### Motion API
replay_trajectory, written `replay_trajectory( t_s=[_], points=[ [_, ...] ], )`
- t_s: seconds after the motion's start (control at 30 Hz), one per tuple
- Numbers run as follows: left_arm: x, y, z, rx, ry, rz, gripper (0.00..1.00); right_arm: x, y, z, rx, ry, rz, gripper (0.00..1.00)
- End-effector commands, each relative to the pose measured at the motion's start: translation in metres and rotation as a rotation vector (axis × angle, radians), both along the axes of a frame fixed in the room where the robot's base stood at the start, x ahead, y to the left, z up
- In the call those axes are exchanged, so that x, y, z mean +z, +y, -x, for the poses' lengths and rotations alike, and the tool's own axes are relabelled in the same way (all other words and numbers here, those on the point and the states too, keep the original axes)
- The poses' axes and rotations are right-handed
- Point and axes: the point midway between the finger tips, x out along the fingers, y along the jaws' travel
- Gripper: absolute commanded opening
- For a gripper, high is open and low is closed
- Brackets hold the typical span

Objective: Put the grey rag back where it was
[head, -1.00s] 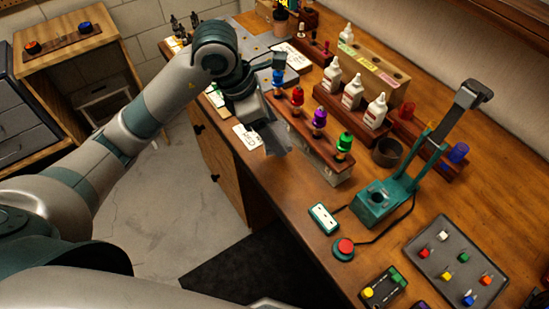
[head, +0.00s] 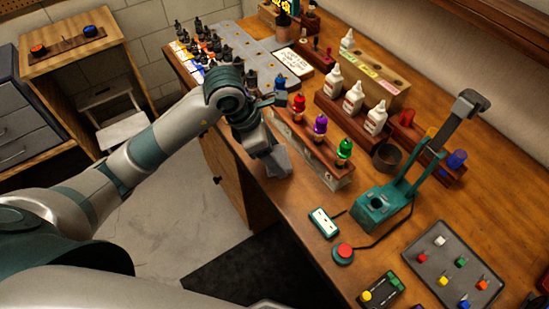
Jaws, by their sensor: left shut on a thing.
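The grey rag (head: 282,163) shows just below my left gripper (head: 269,151), at the front edge of the workbench, left of the wooden rack with the coloured-top bottles. My left gripper is shut on the rag and points down at the bench. The gripper and wrist hide part of the rag, and I cannot tell whether its lower end touches the bench top. My right gripper is not in view.
The rack (head: 326,163) holding red, purple and green bottles stands close right of the gripper. A teal stand (head: 383,204), a red button (head: 344,250) and white bottles (head: 353,97) lie further right. Dark bottles (head: 205,45) crowd the far left end.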

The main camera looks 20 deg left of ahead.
Motion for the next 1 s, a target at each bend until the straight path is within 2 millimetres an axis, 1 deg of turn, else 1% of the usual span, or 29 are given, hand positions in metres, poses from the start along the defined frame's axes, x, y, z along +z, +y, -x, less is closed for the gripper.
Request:
replay_trajectory(
  t_s=[0.1, 0.23, 0.33, 0.53, 0.7, 0.73, 0.77, 0.8, 1.0],
  points=[
    [-0.014, 0.000, 0.001, 0.002, 0.004, 0.000, 0.45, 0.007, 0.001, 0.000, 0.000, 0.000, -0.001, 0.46],
    [-0.026, 0.000, 0.001, 0.001, 0.002, 0.000, 0.45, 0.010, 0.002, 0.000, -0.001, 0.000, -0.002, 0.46],
    [-0.030, 0.000, 0.000, -0.001, -0.001, -0.001, 0.45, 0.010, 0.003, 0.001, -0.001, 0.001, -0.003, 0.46],
    [-0.030, 0.000, 0.000, -0.001, -0.002, 0.000, 0.45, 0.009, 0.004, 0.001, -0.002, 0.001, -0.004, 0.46],
    [-0.034, 0.000, 0.000, 0.000, -0.002, -0.001, 0.45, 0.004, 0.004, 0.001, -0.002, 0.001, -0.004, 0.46],
    [-0.032, 0.000, 0.000, -0.001, -0.002, 0.000, 0.73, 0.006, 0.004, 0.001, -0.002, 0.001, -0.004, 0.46],
    [-0.032, 0.000, 0.000, -0.001, -0.002, 0.000, 0.80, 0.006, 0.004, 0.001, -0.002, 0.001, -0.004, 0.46],
    [-0.032, 0.000, 0.000, -0.001, -0.001, -0.001, 0.84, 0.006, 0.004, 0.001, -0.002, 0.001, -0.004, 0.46],
    [-0.032, 0.000, 0.000, -0.001, -0.001, -0.001, 0.84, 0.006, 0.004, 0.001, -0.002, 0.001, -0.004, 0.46]
  ],
)
